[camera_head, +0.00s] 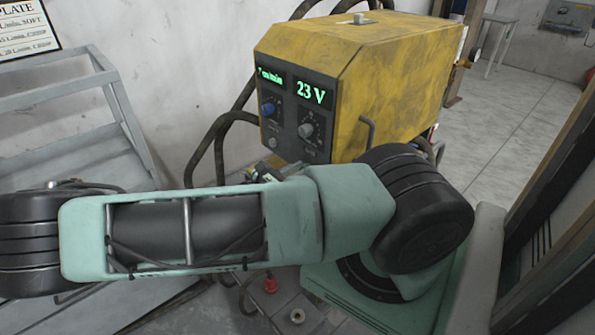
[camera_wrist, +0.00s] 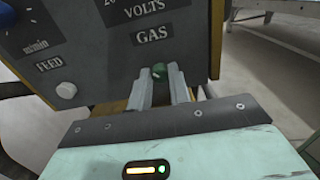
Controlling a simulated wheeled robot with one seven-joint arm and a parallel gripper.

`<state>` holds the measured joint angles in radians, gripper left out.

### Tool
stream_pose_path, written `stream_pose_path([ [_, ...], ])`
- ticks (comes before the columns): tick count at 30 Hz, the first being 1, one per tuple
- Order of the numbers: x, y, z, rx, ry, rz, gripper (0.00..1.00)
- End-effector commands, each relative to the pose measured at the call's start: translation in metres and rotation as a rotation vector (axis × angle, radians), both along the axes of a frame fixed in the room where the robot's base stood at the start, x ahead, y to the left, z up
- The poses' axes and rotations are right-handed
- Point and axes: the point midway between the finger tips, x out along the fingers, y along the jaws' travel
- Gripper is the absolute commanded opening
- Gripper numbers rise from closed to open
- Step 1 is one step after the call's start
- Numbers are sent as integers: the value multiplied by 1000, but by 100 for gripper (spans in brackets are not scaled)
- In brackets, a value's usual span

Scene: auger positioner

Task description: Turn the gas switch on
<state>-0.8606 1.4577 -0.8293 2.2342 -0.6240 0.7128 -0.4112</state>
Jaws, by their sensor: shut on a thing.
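Most of the switch is hidden between the fingertips. In the head view my arm covers the lower part of the yellow welding machine (camera_head: 375,75), and neither the gripper nor the switch can be made out there.
The panel has a white feed knob (camera_wrist: 66,91) left of the fingers. In the head view it has a blue knob (camera_head: 268,108), a grey knob (camera_head: 306,130) and a display (camera_head: 312,93) reading 23 V. A grey metal rack (camera_head: 70,130) stands at left. Dark hoses hang beside the machine.

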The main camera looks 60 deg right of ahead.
Motion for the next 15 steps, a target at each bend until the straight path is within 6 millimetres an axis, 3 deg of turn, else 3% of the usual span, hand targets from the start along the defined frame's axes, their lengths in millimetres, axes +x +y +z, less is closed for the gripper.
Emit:
stream_pose_path([
  [8, 0, 0, 1, -24, -91, 0, 0],
  [15, -1, 1, 1, -68, -274, 1, 0],
])
